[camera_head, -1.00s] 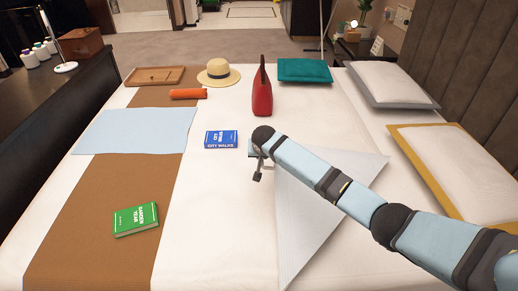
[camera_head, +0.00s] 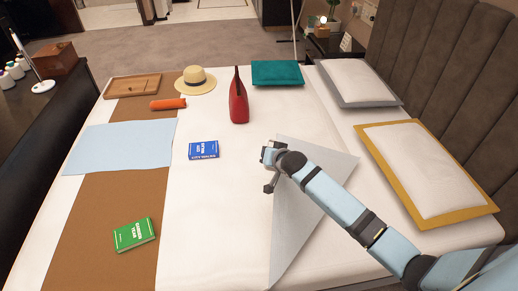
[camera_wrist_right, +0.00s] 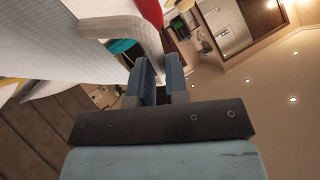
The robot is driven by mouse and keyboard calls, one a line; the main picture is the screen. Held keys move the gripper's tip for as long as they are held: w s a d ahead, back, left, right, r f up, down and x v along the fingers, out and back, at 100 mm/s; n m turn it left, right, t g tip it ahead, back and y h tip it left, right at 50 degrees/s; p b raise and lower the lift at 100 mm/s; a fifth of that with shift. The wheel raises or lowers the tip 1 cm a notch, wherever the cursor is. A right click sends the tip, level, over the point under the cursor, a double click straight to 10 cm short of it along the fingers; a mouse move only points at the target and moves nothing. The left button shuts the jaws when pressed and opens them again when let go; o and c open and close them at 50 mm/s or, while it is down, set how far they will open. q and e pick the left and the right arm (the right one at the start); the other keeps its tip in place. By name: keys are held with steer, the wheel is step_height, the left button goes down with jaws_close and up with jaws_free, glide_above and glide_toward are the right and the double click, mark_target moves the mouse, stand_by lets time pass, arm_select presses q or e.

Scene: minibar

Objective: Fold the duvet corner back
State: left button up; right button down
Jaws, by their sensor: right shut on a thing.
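The white duvet (camera_head: 200,235) covers the bed. Its corner is turned back as a pale grey triangular flap (camera_head: 318,172), lying on the right half of the bed with a point toward the front. My right gripper (camera_head: 268,172) is at the flap's left edge, right of the blue book. In the right wrist view my right gripper's fingers (camera_wrist_right: 158,78) are close together at the end of a raised grey fold of cloth (camera_wrist_right: 150,35). It is shut on the duvet corner; the exact grip is partly hidden. My left gripper is not in view.
Pillows (camera_head: 425,168) lie along the headboard. A straw hat (camera_head: 195,80), orange roll (camera_head: 168,104) and wooden tray (camera_head: 138,87) are farther back.

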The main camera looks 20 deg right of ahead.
steer(key=shift+s+d+r+t, duration=0.3)
steer(key=shift+s+d+r, duration=0.1)
steer(key=shift+s+r, duration=0.25)
steer(key=shift+f, duration=0.1)
steer(key=c, duration=1.1)
jaws_free()
steer(key=shift+s, duration=0.15)
steer(key=p+v, duration=0.1)
steer(key=v, duration=1.2)
steer(key=shift+s+d, duration=0.1)
steer(key=shift+s, duration=0.15)
